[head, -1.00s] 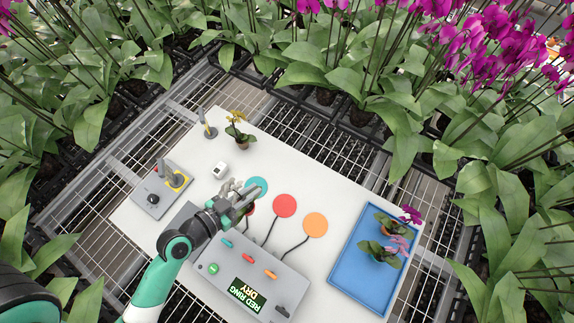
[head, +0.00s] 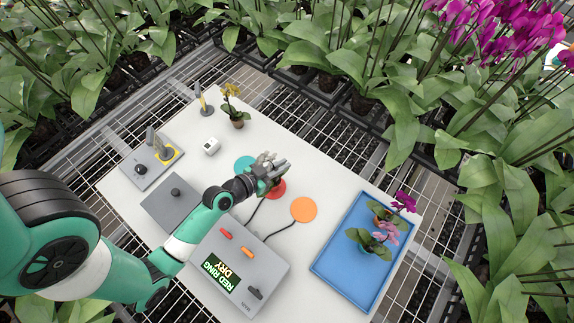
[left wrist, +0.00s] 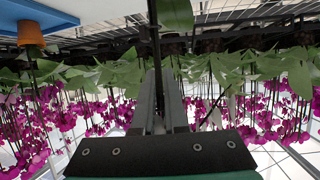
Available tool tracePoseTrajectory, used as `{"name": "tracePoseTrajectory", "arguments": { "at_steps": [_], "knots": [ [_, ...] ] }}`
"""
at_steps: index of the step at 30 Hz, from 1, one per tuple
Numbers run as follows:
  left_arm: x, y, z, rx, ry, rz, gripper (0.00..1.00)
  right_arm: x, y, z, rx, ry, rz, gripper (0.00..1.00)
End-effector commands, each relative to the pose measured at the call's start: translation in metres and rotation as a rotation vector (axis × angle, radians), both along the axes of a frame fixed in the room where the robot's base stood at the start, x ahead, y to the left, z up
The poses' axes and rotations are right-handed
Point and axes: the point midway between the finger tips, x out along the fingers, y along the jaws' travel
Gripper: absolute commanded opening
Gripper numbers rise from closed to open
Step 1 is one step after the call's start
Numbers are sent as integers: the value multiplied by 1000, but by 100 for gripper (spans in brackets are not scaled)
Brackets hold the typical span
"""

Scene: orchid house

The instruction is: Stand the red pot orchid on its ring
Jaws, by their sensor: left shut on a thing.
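My left gripper (head: 268,166) is shut and hangs over the red disc (head: 279,190) on the white table, hiding part of it. In the left wrist view, the fingers (left wrist: 158,100) close around a dark upright stem (left wrist: 157,45) with broad green leaves (left wrist: 176,14) at the top edge. This looks like the red pot orchid; its pot is out of that view and hidden in the head view. I cannot tell whether the pot touches the disc. The display (head: 220,275) reads RED RING DRY. My right gripper is not in view.
A teal disc (head: 243,163) and an orange disc (head: 304,209) flank the red one. A blue tray (head: 340,272) holds two orchids at the right.

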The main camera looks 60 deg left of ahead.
Motion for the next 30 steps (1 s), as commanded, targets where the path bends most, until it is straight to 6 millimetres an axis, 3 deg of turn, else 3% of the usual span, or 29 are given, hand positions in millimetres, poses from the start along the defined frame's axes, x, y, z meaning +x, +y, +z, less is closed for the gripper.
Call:
{"name": "tracePoseTrajectory", "arguments": {
  "at_steps": [1,12,13,18,30],
  "knots": [
    [-1,2,-11,2,-2,5,0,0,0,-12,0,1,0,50],
    [-2,2,-12,1,-2,4,0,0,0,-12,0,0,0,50],
    [-2,1,-12,1,-1,4,12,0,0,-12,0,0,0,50],
    [-2,1,-10,1,-1,4,40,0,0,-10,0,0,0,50],
    [-6,1,-5,0,0,5,40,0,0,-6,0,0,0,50]
  ]
}}
